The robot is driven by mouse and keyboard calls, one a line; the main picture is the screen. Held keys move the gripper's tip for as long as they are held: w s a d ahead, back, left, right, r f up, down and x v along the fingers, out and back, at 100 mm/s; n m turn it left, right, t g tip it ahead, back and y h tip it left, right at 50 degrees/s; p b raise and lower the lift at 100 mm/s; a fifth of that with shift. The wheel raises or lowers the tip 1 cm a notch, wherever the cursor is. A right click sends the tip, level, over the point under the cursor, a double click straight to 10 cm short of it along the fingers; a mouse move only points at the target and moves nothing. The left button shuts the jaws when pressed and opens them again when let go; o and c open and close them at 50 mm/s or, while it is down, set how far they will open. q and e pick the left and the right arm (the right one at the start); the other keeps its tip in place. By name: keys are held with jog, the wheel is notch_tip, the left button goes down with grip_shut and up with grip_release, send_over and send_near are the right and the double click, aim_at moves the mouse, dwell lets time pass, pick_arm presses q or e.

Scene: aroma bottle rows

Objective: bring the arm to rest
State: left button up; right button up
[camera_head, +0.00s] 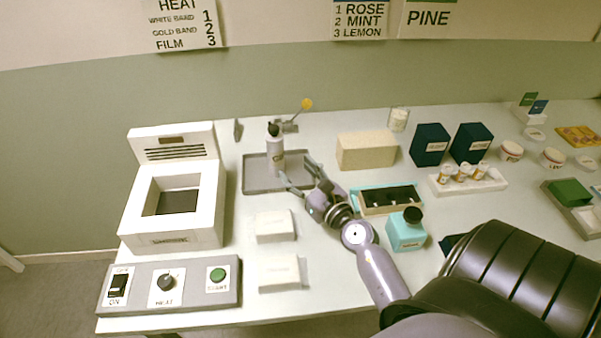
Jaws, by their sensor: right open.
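My right arm (378,275) reaches in from the lower right over the table. My right gripper (296,170) is open and empty, its fingers spread and pointing to the back left. Its fingertips are close to the right side of a grey bottle (277,160) with a dark top, which stands upright on a grey tray (256,186). I cannot tell whether a fingertip touches the bottle or the tray's edge. My left gripper is not in view.
A white heater box (206,215) and a control panel (196,290) stand at left. Two white blocks (275,226) lie in front of the tray. A teal bottle (406,233) and a teal-edged box (358,200) are close to my right arm. A beige box (366,151) stands behind.

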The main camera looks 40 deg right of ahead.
jog(key=shift+s, duration=0.45)
